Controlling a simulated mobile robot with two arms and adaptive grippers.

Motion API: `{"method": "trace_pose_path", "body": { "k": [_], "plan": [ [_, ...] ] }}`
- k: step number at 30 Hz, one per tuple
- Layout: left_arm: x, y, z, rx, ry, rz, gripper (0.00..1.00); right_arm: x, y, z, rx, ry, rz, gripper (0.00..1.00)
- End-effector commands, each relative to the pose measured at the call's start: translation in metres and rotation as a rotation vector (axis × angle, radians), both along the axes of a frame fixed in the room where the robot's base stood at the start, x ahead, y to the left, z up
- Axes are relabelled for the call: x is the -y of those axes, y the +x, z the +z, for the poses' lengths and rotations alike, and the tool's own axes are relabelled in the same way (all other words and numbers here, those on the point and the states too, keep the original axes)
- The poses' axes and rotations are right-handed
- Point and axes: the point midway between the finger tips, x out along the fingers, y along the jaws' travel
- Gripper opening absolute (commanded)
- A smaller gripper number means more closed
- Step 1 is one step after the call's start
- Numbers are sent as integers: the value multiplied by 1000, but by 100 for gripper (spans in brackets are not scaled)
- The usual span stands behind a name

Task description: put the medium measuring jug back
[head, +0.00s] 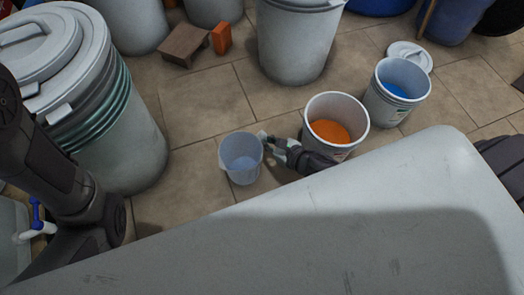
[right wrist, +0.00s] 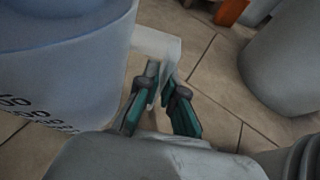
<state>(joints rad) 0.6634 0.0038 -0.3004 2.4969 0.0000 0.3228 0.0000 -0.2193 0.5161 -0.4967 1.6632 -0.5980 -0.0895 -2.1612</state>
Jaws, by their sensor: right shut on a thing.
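The medium measuring jug (head: 240,160) is a pale, translucent, upright jug with a light handle on its right side. In the head view it is left of the drum with orange powder; I cannot tell whether it touches the floor. My right gripper (head: 268,144) is shut on its handle. In the right wrist view the jug (right wrist: 60,75) fills the left side, with dark printed marks, and its white handle (right wrist: 157,43) runs down between the teal fingers of the gripper (right wrist: 165,88). My left gripper is not in view.
A white drum holds orange powder (head: 330,131), and another holds blue powder (head: 398,90) with a lid (head: 410,55) behind it. A large lidded drum (head: 130,140) stands left. Tiled floor is clear around the jug's far side.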

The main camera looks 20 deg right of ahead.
Motion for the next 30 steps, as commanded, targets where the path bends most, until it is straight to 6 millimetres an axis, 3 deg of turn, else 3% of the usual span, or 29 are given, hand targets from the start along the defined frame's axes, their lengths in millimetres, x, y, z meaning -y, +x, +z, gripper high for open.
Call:
{"method": "trace_pose_path", "body": {
  "k": [9,21,22,26,30],
  "plan": [
    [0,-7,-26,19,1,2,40,0,0,-40,0,0,-2,0],
    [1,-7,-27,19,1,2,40,0,0,-42,1,0,-1,0],
    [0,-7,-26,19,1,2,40,0,0,-42,1,-1,-1,9],
    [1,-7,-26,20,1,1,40,0,0,-41,1,0,-1,31],
    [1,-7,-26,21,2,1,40,0,0,-41,1,0,-1,31]
  ]
}}
